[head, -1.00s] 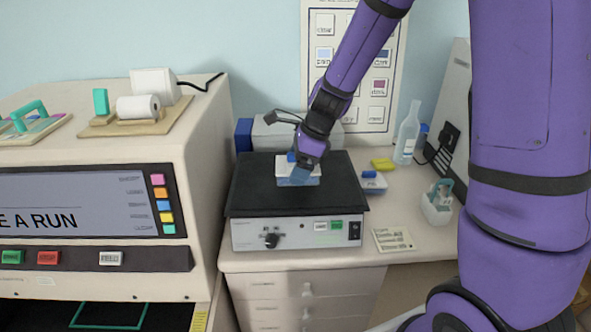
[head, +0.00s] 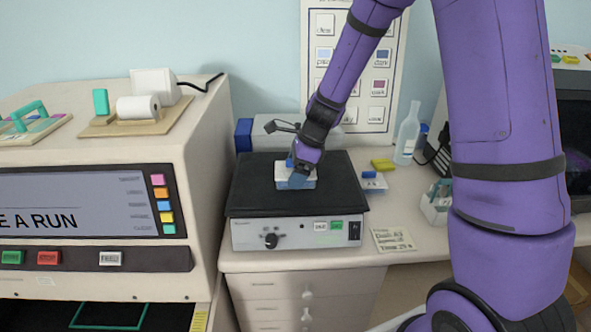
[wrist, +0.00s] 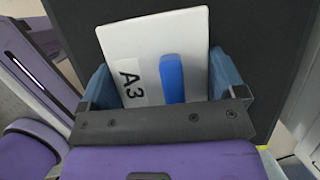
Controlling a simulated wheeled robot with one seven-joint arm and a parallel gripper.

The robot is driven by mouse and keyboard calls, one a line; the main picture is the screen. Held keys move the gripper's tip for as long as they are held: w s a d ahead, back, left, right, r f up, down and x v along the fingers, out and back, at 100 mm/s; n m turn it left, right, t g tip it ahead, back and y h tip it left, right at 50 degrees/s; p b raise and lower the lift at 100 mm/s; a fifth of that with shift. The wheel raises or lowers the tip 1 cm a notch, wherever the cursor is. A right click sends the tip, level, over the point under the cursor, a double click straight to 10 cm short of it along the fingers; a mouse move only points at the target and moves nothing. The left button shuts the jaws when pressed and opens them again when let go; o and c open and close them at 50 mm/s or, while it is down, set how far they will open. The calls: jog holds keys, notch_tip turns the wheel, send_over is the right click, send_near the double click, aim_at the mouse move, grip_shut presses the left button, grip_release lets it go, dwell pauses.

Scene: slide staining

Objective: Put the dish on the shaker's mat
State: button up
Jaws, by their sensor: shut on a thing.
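The dish (wrist: 190,28) is a white block with a blue bar on top and a label reading A3. It also shows in the head view (head: 283,183), over the middle of the shaker's black mat (head: 255,197). My gripper (wrist: 158,85) is shut on the dish, one blue finger on each side of it. In the head view my gripper (head: 298,180) covers part of the dish. The dish is at or just above the mat; I cannot tell whether it touches. The shaker (head: 290,234) has a grey front with a knob and buttons.
A large machine (head: 90,205) with a screen stands left of the shaker. Right of it are a small blue-topped dish (head: 373,183), a yellow block (head: 383,165), a clear bottle (head: 407,135) and a note card (head: 393,240). Much of the mat is bare.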

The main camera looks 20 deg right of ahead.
jog(key=o, duration=0.8)
jog(key=shift+f, duration=0.1)
jog(key=shift+c, duration=0.2)
jog(key=v, duration=1.2)
jog(key=s+r+n+t+h, duration=0.1)
jog(key=s+r+n, duration=0.3)
jog(key=s+n, duration=0.3)
jog(key=s+d+r+n+t+h, duration=0.1)
jog(key=s+r+n, duration=0.4)
jog(key=s, duration=0.6)
jog(key=s+d+r+n+t+h, duration=0.1)
jog(key=s+r+n, duration=0.3)
jog(key=s+n, duration=0.5)
jog(key=shift+d+r+n+t+h, duration=0.3)
jog(key=shift+r+t+h, duration=0.1)
jog(key=shift+h, duration=0.3)
jog(key=shift+s, duration=0.15)
